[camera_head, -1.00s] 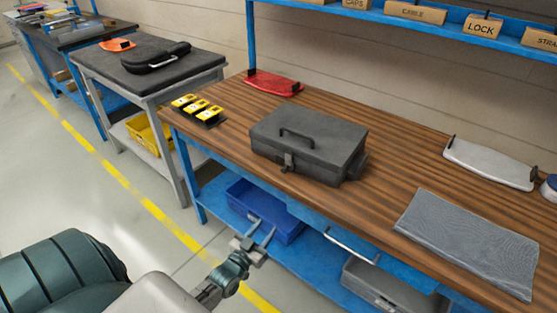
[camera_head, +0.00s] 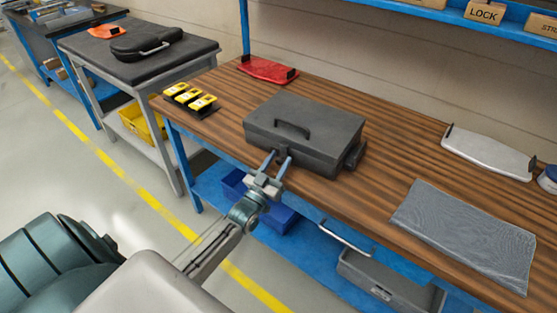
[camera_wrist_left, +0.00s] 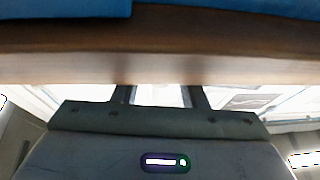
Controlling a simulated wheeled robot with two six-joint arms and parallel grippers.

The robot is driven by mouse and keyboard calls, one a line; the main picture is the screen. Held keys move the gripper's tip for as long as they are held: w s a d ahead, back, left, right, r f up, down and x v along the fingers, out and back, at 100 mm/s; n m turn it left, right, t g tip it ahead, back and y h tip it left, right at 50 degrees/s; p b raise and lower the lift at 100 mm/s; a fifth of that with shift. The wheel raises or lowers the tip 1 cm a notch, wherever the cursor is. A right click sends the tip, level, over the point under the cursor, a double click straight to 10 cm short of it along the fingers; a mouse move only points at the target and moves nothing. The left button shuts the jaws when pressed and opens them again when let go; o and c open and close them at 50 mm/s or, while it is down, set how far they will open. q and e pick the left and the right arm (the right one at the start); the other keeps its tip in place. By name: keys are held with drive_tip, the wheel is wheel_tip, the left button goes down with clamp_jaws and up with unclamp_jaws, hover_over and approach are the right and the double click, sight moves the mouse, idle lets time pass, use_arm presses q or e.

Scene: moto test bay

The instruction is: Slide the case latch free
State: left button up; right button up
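The dark grey case (camera_head: 305,135) sits closed on the wooden workbench, with a handle on its lid. Its latch (camera_head: 281,154) is on the front face, small and partly hidden by my gripper. My left gripper (camera_head: 277,156) is in front of the case at the bench's front edge, its two fingers apart and pointing at the latch. I cannot tell whether the fingertips touch it. In the left wrist view the fingers (camera_wrist_left: 161,93) are also spread, with the bench edge (camera_wrist_left: 160,55) across their tips; the case and latch do not show there. My right gripper is not in view.
On the workbench (camera_head: 400,165) lie yellow-and-black items (camera_head: 190,97), a red tray (camera_head: 268,69), a grey mat (camera_head: 465,235) and a pale tray (camera_head: 487,152). A shelf with boxes (camera_head: 485,12) is above. Blue and grey bins stand below.

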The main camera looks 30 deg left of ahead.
use_arm(q)
drive_tip(key=shift+w, duration=0.25)
clamp_jaws()
drive_tip(key=shift+a, duration=1.7)
unclamp_jaws()
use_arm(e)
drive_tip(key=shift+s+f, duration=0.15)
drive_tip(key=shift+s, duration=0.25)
use_arm(q)
drive_tip(key=shift+s, duration=0.1)
